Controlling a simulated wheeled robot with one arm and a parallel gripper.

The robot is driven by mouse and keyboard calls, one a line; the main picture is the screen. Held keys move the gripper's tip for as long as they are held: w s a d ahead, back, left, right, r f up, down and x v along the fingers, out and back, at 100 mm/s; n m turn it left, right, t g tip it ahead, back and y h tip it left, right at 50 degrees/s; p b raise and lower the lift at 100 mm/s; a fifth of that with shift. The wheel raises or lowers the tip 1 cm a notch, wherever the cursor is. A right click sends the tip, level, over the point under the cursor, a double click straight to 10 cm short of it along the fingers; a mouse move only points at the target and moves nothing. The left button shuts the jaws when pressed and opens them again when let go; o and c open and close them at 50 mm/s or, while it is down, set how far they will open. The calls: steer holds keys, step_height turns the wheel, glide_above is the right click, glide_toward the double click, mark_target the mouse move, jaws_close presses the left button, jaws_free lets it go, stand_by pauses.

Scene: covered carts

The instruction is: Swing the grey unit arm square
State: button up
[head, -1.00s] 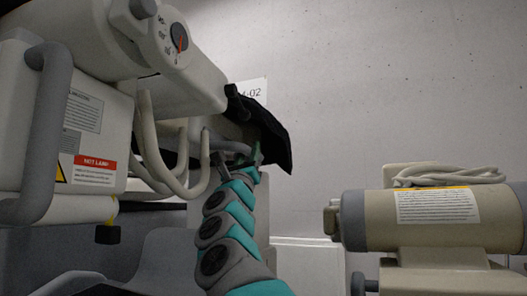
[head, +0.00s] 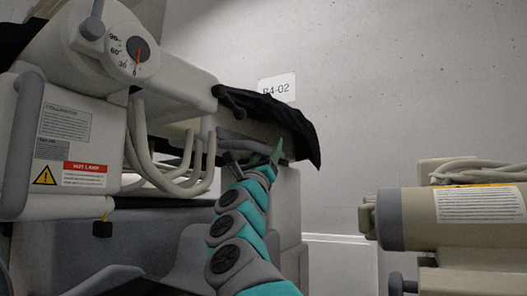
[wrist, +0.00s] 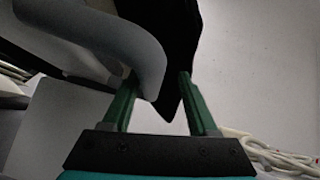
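The grey unit arm (head: 180,77) reaches right from a round hub with a dial (head: 138,50) at upper left. The dial is marked 0, 30, 60 and 90; its red pointer stands near 0. A black cover (head: 270,112) hangs over the arm's far end. My gripper (head: 277,152) is under that cover, beside the arm's end. In the wrist view my gripper (wrist: 158,88) has its green fingers apart. A bent grey bar (wrist: 145,50) comes down between them, close to the left finger and partly hiding it. Whether they touch is unclear.
Pale cables (head: 170,165) loop below the arm. A white box with a red warning label (head: 85,168) is at left. A beige cylinder unit (head: 420,218) with coiled cable stands at right. A B4-02 sign (head: 277,87) is on the wall. Open space lies between the units.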

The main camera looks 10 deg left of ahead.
steer(key=shift+a, duration=0.15)
steer(key=shift+s+a+f+b, duration=0.15)
steer(key=shift+s+f+b, duration=0.1)
steer(key=shift+f+b, duration=0.1)
steer(key=b+v, duration=0.2)
steer(key=v, duration=0.4)
steer(key=shift+w+b, duration=0.1)
steer(key=shift+b, duration=0.3)
steer(key=shift+s+f, duration=0.2)
steer(key=shift+s, duration=0.2)
